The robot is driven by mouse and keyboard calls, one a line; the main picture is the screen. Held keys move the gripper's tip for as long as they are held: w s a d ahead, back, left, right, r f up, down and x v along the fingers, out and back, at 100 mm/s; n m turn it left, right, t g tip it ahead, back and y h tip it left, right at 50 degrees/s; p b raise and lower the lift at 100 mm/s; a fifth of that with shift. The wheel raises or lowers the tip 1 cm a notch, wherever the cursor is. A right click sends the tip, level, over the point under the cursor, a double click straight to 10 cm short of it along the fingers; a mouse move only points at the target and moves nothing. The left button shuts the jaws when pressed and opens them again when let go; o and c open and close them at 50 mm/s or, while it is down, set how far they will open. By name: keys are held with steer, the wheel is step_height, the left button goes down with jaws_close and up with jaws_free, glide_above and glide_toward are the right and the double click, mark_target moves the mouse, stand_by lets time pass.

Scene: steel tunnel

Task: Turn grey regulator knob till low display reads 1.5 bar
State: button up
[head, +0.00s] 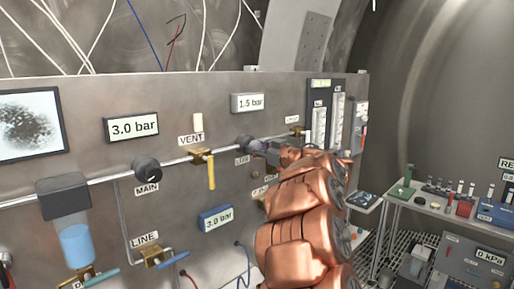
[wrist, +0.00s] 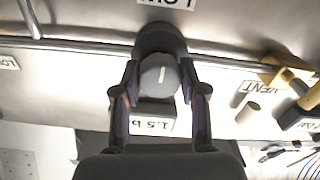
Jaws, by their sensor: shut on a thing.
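The grey regulator knob (wrist: 158,75), with a white line on its face, sits between the fingers in the wrist view. My gripper (wrist: 160,82) is shut on it, one finger on each side. In the head view my gripper (head: 268,151) reaches the knob (head: 246,144) on the pipe from the right, and its fingers partly hide it. The label near it reads LOW. The low display (head: 248,102) above the knob reads 1.5 bar. It also shows upside down in the wrist view (wrist: 155,122), partly covered.
Left on the panel are the MAIN knob (head: 147,171), a display (head: 131,127) reading 3.0 bar and the yellow VENT valve handle (head: 211,172). A blue-framed display (head: 216,218) below reads 3.0 bar. A bench (head: 420,207) with small items stands at the right.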

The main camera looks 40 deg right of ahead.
steer(key=o, duration=1.1)
steer(key=shift+o, duration=0.2)
steer(key=shift+s, duration=0.15)
steer(key=s, duration=1.1)
steer(key=shift+s+a, duration=0.15)
steer(key=shift+s, duration=0.25)
